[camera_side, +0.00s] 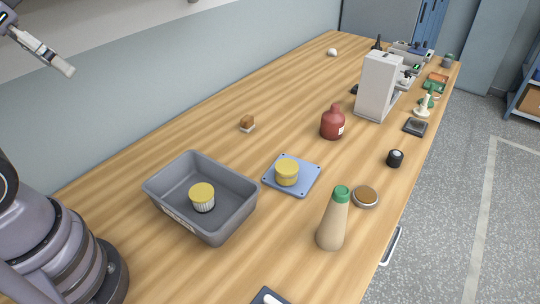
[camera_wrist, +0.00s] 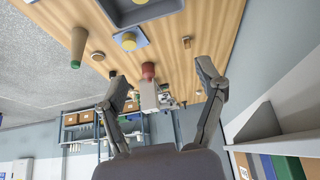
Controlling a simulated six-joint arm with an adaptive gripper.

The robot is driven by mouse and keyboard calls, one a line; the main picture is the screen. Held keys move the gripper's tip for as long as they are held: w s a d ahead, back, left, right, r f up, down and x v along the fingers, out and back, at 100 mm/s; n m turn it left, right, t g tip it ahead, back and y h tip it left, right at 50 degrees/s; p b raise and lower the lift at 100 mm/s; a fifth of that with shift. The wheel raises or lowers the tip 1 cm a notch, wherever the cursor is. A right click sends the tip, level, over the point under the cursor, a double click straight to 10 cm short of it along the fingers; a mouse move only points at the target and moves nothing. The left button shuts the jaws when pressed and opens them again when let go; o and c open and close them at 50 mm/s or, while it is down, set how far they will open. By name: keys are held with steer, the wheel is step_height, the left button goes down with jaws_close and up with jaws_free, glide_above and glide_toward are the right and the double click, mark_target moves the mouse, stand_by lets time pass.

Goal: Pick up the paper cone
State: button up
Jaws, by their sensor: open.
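The tan paper cone (camera_side: 332,222) with a green top stands upright on the wooden table, near its front edge in the side view. In the wrist view the cone (camera_wrist: 78,45) shows at the upper left. My gripper (camera_wrist: 163,78) is open and empty, with its two fingers spread wide in the wrist view. In the side view only part of my gripper (camera_side: 62,66) shows at the upper left, high above the table and far from the cone.
A grey bin (camera_side: 235,221) holds a yellow-topped bobbin (camera_side: 203,198). Another yellow bobbin (camera_side: 287,172) sits on a blue plate (camera_side: 306,187). A round brown-topped disc (camera_side: 366,197) lies close to the cone. A red bottle (camera_side: 332,124) and grey-white machine (camera_side: 377,85) stand farther back.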

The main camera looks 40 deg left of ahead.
mark_target(332, 198)
steer(key=w+d+f+m+t+h, duration=0.1)
steer(key=w+d, duration=0.2)
steer(key=w, duration=0.5)
steer(key=w+d+f+m+t, duration=0.1)
steer(key=w+d+t, duration=0.1)
steer(key=w, duration=0.6)
steer(key=w+d+f+m+t+h, duration=0.2)
steer(key=w+d+f+m+h, duration=0.1)
steer(key=w+d+f, duration=0.55)
steer(key=w+d+f+m+t+h, duration=0.15)
steer(key=w+d+f+h, duration=0.25)
steer(key=d+f, duration=0.45)
steer(key=s+d+f+h, duration=0.1)
steer(key=s+d+f, duration=0.1)
steer(key=f, duration=0.1)
steer(key=s+d+f+m+h, duration=0.1)
steer(key=s+d+f+h, duration=0.1)
steer(key=s+d+f, duration=0.1)
steer(key=s+d+f+m+h, duration=0.1)
steer(key=s+d+f, duration=0.2)
steer(key=shift+t+h, duration=0.25)
steer(key=shift+h, duration=0.15)
steer(key=x, duration=0.7)
steer(key=shift+w+f, duration=0.25)
steer(key=shift+w, duration=0.05)
steer(key=c, duration=1.2)
